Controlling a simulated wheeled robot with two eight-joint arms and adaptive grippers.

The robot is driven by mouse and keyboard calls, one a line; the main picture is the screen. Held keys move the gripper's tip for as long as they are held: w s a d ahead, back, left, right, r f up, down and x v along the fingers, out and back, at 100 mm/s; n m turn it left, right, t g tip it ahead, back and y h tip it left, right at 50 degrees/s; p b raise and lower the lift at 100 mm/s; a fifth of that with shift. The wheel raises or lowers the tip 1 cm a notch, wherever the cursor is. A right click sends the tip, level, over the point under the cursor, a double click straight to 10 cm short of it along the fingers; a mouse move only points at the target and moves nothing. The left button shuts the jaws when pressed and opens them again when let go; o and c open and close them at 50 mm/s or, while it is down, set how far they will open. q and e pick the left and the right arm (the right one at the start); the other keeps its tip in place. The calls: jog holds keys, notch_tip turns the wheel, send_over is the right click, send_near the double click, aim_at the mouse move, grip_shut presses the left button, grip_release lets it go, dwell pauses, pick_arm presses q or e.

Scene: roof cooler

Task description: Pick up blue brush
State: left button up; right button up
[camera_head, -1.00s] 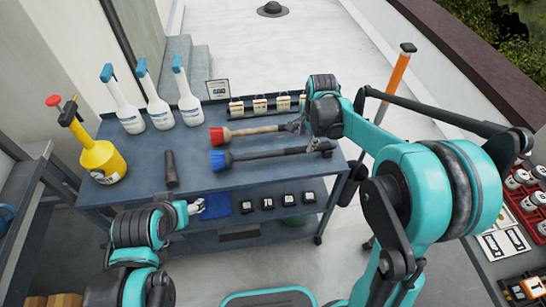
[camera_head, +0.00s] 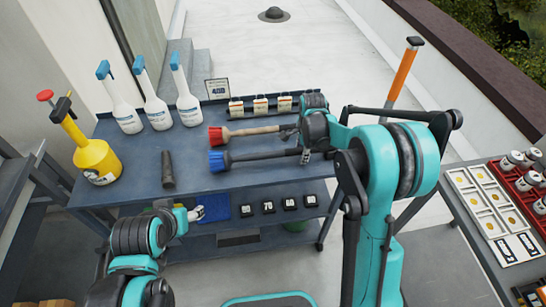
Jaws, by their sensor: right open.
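The blue brush lies on the blue-grey workbench (camera_head: 120,190), its blue bristle head (camera_head: 218,161) at the left and its dark handle (camera_head: 265,154) running right. My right gripper (camera_head: 300,145) is open at the handle's right end, partly hidden by my own wrist; I cannot tell whether it touches the handle. A red brush (camera_head: 219,136) with a wooden handle lies just behind the blue one, its handle end also close to my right gripper. My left gripper (camera_head: 197,214) is low at the bench's front edge, away from both brushes; its finger opening is too small to judge.
Several white spray bottles (camera_head: 157,112) with blue tops and a yellow sprayer (camera_head: 97,160) stand at the left. A dark cylinder (camera_head: 168,169) lies left of the brushes. A row of small boxes (camera_head: 261,106) stands behind. A side table with red trays (camera_head: 522,192) is at the right.

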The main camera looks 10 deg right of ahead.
jog(key=shift+s+r, duration=0.1)
grip_shut()
jog(key=shift+r, duration=0.1)
